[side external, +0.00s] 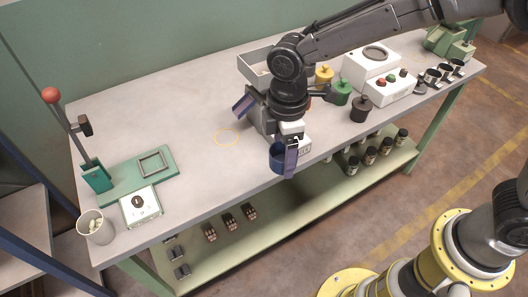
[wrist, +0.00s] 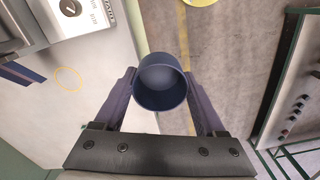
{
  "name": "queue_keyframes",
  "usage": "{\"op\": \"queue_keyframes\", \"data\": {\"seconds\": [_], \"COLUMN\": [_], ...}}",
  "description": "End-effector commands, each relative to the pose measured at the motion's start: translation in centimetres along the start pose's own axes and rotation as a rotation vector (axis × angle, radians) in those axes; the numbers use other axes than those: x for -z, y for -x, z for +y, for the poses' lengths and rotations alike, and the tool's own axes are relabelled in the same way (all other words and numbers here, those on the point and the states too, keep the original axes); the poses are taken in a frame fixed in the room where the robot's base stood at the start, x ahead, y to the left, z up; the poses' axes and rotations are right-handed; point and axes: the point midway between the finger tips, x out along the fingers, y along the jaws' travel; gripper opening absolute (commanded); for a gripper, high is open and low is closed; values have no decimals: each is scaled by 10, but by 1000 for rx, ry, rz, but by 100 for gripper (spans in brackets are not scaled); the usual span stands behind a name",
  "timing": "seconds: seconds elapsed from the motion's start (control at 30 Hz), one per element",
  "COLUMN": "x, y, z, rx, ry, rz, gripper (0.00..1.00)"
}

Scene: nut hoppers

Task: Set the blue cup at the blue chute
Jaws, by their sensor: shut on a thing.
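The blue cup (wrist: 160,82) is between the two fingers of my gripper (wrist: 161,90) in the wrist view, its open mouth toward the camera and its dark inside showing no contents. In the side view, my gripper (side external: 284,154) is shut on the cup (side external: 277,159), held near the table's front edge. The far finger is mostly hidden there. A blue chute (side external: 243,105) sticks out to the left from the hopper unit behind my wrist. It also shows at the left of the wrist view (wrist: 20,73). A thin yellow ring (side external: 227,137) is marked on the bare tabletop near that chute.
Yellow (side external: 324,74), green (side external: 341,91) and dark (side external: 361,108) lidded pots stand right of my wrist. A white box with buttons (side external: 390,88) is beyond. A green press fixture (side external: 138,174) and a pale cup (side external: 95,226) are at left. The table middle-left is clear.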

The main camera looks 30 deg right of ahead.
Motion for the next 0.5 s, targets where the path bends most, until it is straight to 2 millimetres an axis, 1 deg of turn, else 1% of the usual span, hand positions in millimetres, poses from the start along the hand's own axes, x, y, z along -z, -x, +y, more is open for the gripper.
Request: {"op": "queue_keyframes", "data": {"seconds": [0.1,0.23,0.37,0.5], "x": [-7,-4,8,27], "y": [4,7,9,12], "z": [-5,-1,15,39], "rx": [-1,-2,-3,-5], "ry": [-5,-66,-225,-476], "rz": [1,1,2,4], "gripper": [20,20,20,20]}}
